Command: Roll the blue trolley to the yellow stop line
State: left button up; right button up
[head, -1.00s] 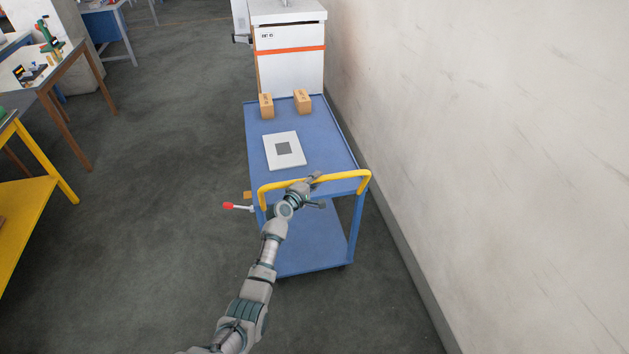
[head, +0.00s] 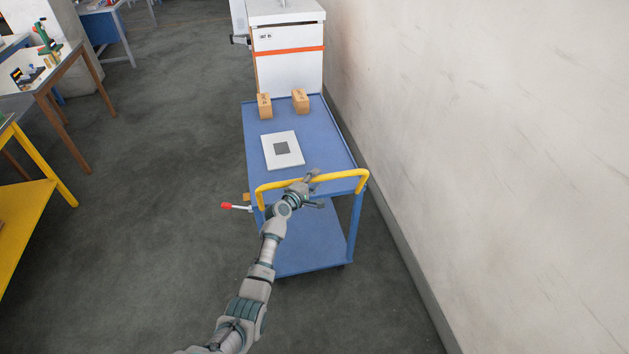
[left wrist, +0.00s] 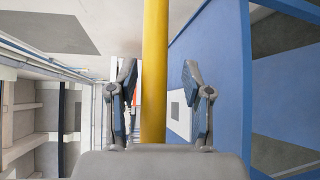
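The blue trolley (head: 318,138) stands ahead of me along the wall, with a yellow push handle (head: 340,178) at its near end. My left gripper (head: 315,189) is at this handle, one finger above the bar and one below. In the left wrist view the yellow bar (left wrist: 154,70) runs between the two spread fingers of the gripper (left wrist: 162,92), with a clear gap on the right side. A lever with a red knob (head: 227,205) sticks out at the trolley's left near corner. My right gripper is out of view. No yellow stop line shows.
Two small cartons (head: 300,100) and a white plate with a dark square (head: 269,154) lie on the trolley. A white cabinet with an orange stripe (head: 290,70) stands beyond it. The wall (head: 480,150) is close on the right. A yellow bench (head: 25,215) stands left; floor between is clear.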

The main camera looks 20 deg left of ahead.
pick_arm(q)
jog(key=v, duration=1.2)
jog(key=s+d+f+m+g+y, duration=0.1)
jog(key=s+d+f+m+g, duration=0.15)
jog(key=s+f, duration=0.7)
jog(key=s+d+f+m+g, duration=0.1)
jog(key=s+f+m+g, duration=0.2)
jog(key=f, duration=1.3)
jog(key=s+d+f+m+g+y, duration=0.1)
jog(key=s+f+m+g, duration=0.35)
jog(key=f, duration=0.85)
jog(key=s+d+f+m+g, duration=0.1)
jog(key=s+f+m, duration=0.2)
jog(key=s, duration=1)
jog(key=s+d+f+m+g+y, duration=0.1)
jog(key=s+f+m+g, duration=0.1)
jog(key=s+f, duration=0.8)
jog(key=s+d+f+m+g, duration=0.2)
jog(key=s+f+m, duration=0.2)
jog(key=s, duration=1.4)
notch_tip(320, 180, down, 3)
jog(key=shift+s+r+m, duration=0.1)
jog(key=shift+s+m, duration=0.1)
jog(key=shift+m, duration=0.1)
